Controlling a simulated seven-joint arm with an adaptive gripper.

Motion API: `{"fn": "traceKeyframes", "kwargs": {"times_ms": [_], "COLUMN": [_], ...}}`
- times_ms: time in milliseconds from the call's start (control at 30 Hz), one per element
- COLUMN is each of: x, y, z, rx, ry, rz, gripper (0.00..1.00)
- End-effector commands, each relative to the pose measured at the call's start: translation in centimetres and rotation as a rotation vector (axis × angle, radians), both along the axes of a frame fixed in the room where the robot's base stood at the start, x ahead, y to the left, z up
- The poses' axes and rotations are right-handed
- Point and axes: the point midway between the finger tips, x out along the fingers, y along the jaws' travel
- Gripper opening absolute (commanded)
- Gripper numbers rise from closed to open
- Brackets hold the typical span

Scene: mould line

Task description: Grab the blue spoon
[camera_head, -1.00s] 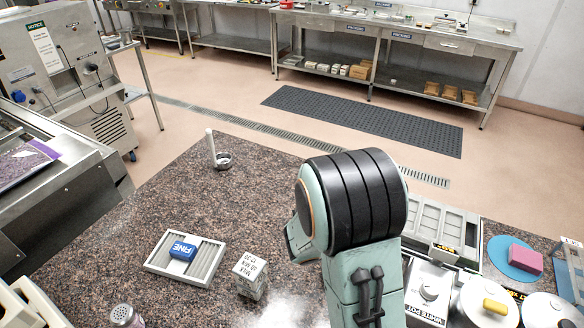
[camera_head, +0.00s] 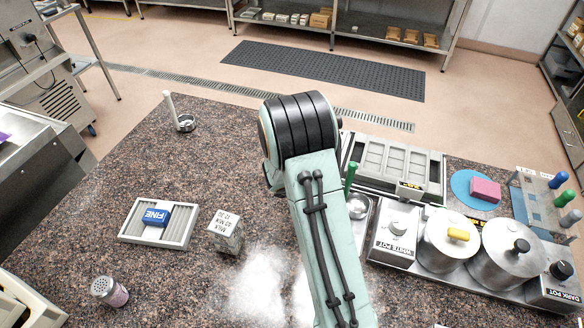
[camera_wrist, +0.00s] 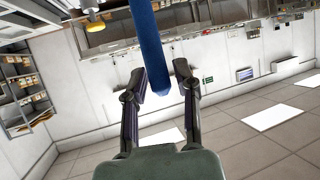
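The blue spoon's long blue handle (camera_wrist: 152,45) shows in the wrist view, running from the top edge down between the fingers of my gripper (camera_wrist: 160,75). The handle is tilted slightly and its end lies between the two finger pads. The pads stand close on either side of it. I cannot tell whether both press on it. The spoon's bowl is out of view. In the head view my arm hides the gripper and whatever is at it.
A white tray (camera_head: 186,233) with a blue box, a cube (camera_head: 225,228) and a shaker (camera_head: 108,290) stand left of my arm. Pots (camera_head: 447,252), a mould (camera_head: 395,165), a green handle (camera_head: 351,176) and a tool rack (camera_head: 530,205) stand to the right. The table's back left is mostly clear.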

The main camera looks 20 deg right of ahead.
Motion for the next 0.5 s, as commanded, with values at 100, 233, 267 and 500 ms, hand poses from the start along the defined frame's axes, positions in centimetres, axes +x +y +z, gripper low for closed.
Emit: {"fn": "traceKeyframes", "kwargs": {"times_ms": [100,233,267,500], "x": [-0.01,-0.01,-0.01,0.03], "y": [0.02,0.02,0.02,0.01], "z": [0.01,0.02,0.02,0.70], "rx": [0.000,0.000,0.000,0.001], "ry": [0.000,0.000,0.000,-0.003], "rz": [0.000,0.000,0.000,-0.001], "gripper": [0.00,0.00,0.00,0.00]}}
